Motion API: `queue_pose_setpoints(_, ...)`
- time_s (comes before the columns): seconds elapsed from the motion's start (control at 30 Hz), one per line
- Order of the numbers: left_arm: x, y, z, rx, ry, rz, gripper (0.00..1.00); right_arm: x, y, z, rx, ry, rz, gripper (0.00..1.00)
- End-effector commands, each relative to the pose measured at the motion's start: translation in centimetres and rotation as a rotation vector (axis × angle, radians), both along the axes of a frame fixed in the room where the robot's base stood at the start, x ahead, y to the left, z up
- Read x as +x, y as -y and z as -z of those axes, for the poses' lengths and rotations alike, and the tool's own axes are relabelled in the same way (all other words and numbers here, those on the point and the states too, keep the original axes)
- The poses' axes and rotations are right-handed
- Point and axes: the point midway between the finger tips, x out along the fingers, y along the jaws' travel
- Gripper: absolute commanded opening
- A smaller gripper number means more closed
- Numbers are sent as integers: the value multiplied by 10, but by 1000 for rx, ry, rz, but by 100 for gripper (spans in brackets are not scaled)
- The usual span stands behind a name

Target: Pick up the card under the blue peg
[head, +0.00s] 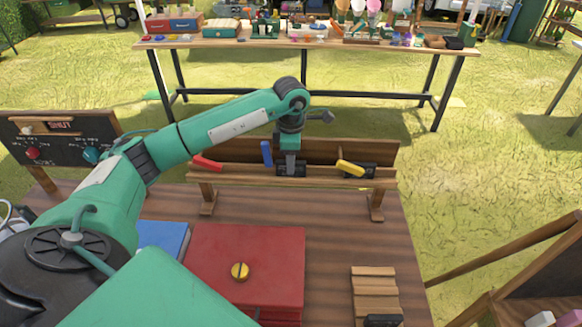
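A wooden rack (230,178) stands at the back of the brown table. A red peg (207,162), a blue peg (266,153) and a yellow peg (350,168) show along it. The blue peg stands nearly upright; the red and yellow ones are tilted. A dark card (284,171) is in the rack just right of the blue peg, partly covered by my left gripper (290,166). The gripper points down with its fingers at this card. Whether they grip it is too small to tell. Another dark card (369,171) is by the yellow peg. My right gripper is out of view.
A slatted wooden holder (375,285) with a dark piece is at the front right. Bare table lies between the box and holder.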

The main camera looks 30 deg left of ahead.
Motion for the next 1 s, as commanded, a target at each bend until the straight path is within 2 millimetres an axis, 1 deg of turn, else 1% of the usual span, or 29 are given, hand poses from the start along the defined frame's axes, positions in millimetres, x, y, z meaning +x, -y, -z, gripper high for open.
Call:
queue_pose_setpoints(0.1,0,0,0,0,0,0,40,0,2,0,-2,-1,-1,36)
queue_pose_setpoints(0.13,0,0,0,0,0,0,36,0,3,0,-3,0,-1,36)
queue_pose_setpoints(0.27,0,0,0,0,0,0,11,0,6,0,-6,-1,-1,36)
queue_pose_setpoints(0.3,0,0,0,0,0,0,3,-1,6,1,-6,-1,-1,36)
queue_pose_setpoints(0.33,0,0,0,0,0,0,0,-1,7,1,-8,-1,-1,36)
queue_pose_setpoints(0.73,0,0,-4,-1,1,0,0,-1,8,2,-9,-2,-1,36)
queue_pose_setpoints(0.87,1,0,-14,-1,3,0,0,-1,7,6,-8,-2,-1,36)
queue_pose_setpoints(1.0,1,0,-33,-1,4,1,0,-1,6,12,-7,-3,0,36)
